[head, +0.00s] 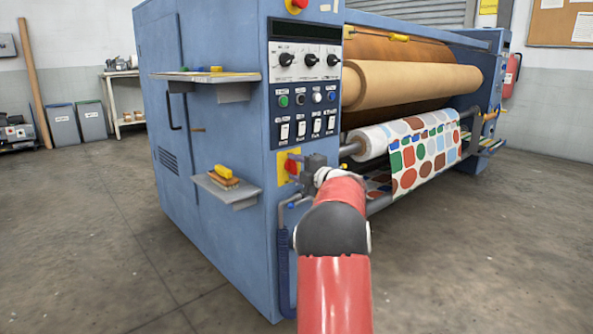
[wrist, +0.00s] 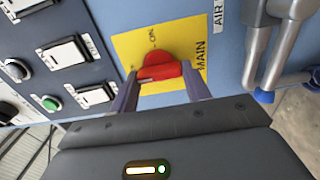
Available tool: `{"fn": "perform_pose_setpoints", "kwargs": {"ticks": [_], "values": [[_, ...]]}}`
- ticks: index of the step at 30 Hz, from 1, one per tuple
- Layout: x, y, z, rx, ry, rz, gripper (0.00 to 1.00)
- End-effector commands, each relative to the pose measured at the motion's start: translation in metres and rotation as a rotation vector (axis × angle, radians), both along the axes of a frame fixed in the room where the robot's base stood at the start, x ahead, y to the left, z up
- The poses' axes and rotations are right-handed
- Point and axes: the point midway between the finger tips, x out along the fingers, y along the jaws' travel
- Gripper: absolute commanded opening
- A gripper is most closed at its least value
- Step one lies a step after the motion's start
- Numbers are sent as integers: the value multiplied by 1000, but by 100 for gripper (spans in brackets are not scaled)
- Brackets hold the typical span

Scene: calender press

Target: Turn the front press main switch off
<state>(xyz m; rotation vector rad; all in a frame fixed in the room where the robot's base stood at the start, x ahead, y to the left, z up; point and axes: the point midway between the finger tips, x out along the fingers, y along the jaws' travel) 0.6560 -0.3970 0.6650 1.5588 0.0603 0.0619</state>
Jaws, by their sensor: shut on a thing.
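The front press main switch is a red rotary knob (wrist: 160,72) on a yellow plate (wrist: 127,45) marked MAIN. In the head view the knob (head: 291,165) sits low on the blue press front, below the row of white switches. My gripper (wrist: 160,76) is shut on the knob, with one finger on each side of it. In the head view my gripper (head: 303,166) reaches the plate from the right and partly covers it. In the wrist view the ON mark stands above the knob; I cannot tell exactly which way the knob points.
White rocker switches (head: 300,128) and a green button (wrist: 51,103) are close to the main switch. Grey pipes (wrist: 270,45) run beside the plate, next to the AIR label. A small shelf (head: 227,190) with a brush juts out at left. The patterned fabric roll (head: 425,150) is at right.

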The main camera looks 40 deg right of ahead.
Motion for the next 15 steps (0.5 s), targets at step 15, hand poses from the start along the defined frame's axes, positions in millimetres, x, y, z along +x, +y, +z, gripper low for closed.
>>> {"fn": "perform_pose_setpoints", "kwargs": {"ticks": [15], "values": [[0,0,-2,-5,3,1,64]]}}
